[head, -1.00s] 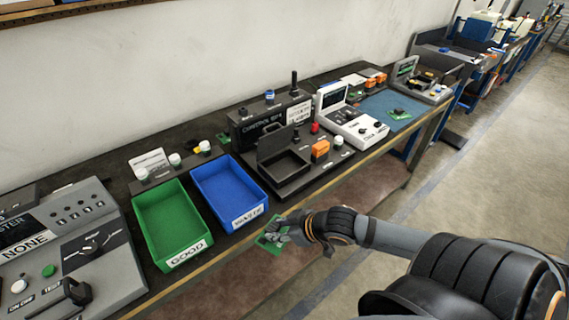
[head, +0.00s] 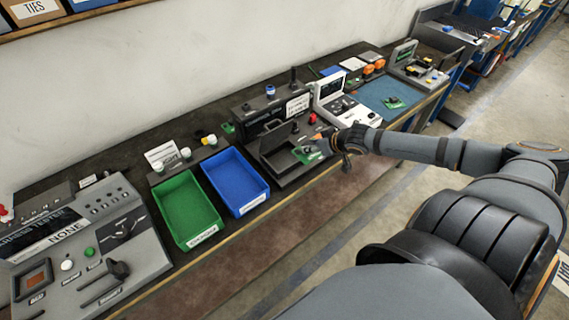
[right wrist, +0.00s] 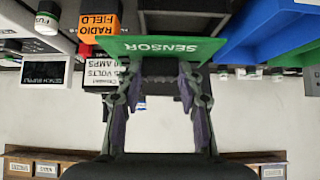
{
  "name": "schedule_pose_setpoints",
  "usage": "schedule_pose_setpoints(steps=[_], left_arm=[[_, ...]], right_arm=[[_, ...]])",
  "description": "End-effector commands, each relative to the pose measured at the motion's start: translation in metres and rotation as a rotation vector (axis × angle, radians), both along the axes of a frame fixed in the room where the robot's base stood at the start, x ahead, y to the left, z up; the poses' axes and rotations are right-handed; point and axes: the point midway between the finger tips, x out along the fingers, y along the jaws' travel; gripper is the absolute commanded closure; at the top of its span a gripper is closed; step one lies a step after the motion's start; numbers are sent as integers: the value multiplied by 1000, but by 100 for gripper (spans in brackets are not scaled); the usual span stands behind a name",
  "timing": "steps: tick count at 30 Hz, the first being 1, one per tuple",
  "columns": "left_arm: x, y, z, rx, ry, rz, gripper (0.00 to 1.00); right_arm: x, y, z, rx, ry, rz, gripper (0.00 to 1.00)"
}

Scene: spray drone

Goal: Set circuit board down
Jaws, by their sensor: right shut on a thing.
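My right gripper (head: 321,147) is shut on a green circuit board (head: 309,157). In the head view it holds the board at the front right of a black open-topped fixture (head: 274,162) with a raised lid. I cannot tell whether the board touches the fixture. In the right wrist view the board (right wrist: 228,47) lies across the tips of my right gripper (right wrist: 160,70) and reads "SENSOR". My left gripper is not in view.
A blue bin (head: 264,190) and a green bin (head: 217,226) stand left of the fixture. A white instrument (head: 341,102) stands to its right. Beyond is a blue mat (head: 375,92) with another green board (head: 395,103). A grey tester (head: 150,254) fills the near left.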

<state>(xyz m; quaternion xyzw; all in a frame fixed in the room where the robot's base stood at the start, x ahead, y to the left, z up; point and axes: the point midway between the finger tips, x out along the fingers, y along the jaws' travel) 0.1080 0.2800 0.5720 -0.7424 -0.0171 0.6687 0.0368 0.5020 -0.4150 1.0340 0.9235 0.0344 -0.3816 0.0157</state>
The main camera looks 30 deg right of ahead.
Motion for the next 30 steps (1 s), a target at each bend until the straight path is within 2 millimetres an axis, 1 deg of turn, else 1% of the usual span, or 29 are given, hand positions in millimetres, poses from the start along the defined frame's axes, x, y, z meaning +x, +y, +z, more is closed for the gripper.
schedule_pose_setpoints(steps=[1,3,5,7,8,11,18,22,28,30], left_arm=[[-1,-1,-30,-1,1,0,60],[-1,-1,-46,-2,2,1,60],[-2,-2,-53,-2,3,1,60],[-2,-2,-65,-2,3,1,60],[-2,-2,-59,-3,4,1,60],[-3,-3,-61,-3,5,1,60],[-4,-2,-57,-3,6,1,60],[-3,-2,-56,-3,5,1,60],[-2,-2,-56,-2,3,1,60],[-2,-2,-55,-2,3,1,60]], right_arm=[[9,4,-18,6,-9,-3,100],[18,9,-20,11,-8,-1,100],[28,12,-21,12,-13,-8,100],[39,21,-26,18,-11,3,100],[41,20,-22,14,-9,-2,100],[54,27,-27,15,-7,-1,100],[84,40,-63,11,0,1,100],[92,43,-75,4,0,1,100],[95,43,-81,2,1,2,100],[100,47,-86,6,1,2,100]])
